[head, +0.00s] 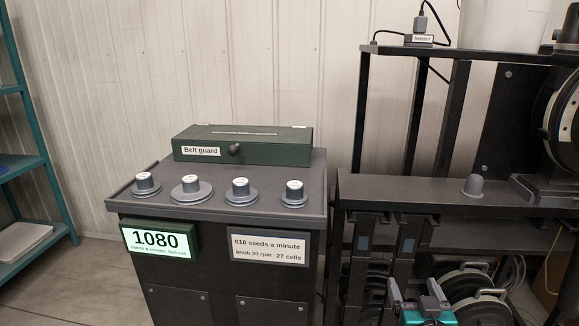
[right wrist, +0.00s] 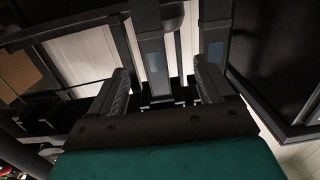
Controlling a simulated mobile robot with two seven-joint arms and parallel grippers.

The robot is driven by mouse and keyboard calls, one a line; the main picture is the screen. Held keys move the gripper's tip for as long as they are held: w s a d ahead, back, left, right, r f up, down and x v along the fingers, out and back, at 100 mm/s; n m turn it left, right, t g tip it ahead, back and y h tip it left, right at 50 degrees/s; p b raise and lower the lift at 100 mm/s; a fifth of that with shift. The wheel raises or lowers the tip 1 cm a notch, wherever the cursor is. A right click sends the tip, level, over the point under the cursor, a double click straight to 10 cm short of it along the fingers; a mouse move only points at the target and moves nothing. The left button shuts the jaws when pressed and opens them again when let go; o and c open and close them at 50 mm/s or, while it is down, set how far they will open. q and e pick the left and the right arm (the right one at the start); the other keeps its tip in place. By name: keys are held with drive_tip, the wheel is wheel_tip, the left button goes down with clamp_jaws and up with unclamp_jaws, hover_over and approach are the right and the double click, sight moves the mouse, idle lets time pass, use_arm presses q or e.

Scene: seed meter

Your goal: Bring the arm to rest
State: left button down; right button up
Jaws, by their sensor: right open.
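My right gripper (head: 415,292) is low in the head view, right of centre, in front of the dark metal frame (head: 445,188). Its two fingers are apart, with nothing held between them. In the right wrist view the gripper (right wrist: 161,72) points at dark upright bars (right wrist: 152,55), with a clear gap between its fingers. I cannot tell how far the fingertips are from the bars. My left gripper is in neither view.
A dark cabinet with several knobs (head: 240,191), a green belt guard box (head: 243,143) and a lit display reading 1080 (head: 160,240) stands left of the gripper. Handled dark discs (head: 478,307) sit right of it. A teal shelf (head: 40,160) is far left.

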drive_tip(key=s+a+f+n+g+y, duration=0.2)
drive_tip(key=s+a+f+g+y, duration=0.15)
drive_tip(key=s+a, duration=0.55)
drive_tip(key=s+a+f+n+g+y, duration=0.3)
drive_tip(key=s+a+f, duration=0.2)
drive_tip(key=s+a, duration=0.5)
use_arm(q)
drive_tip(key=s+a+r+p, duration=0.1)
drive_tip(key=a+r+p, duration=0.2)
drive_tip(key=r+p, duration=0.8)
drive_tip(key=p, duration=0.5)
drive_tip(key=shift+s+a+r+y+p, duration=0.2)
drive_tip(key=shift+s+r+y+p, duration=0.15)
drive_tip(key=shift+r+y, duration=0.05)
use_arm(e)
drive_tip(key=s+d+r+h, duration=0.1)
drive_tip(key=d+r, duration=0.4)
drive_tip(key=r, duration=0.7)
drive_tip(key=shift+s+d+m, duration=0.3)
drive_tip(key=shift+s+d, duration=0.1)
drive_tip(key=shift+s, duration=0.2)
drive_tip(key=shift+h, duration=0.25)
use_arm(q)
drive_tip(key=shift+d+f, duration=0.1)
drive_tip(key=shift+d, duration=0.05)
use_arm(e)
drive_tip(key=shift+r, duration=0.1)
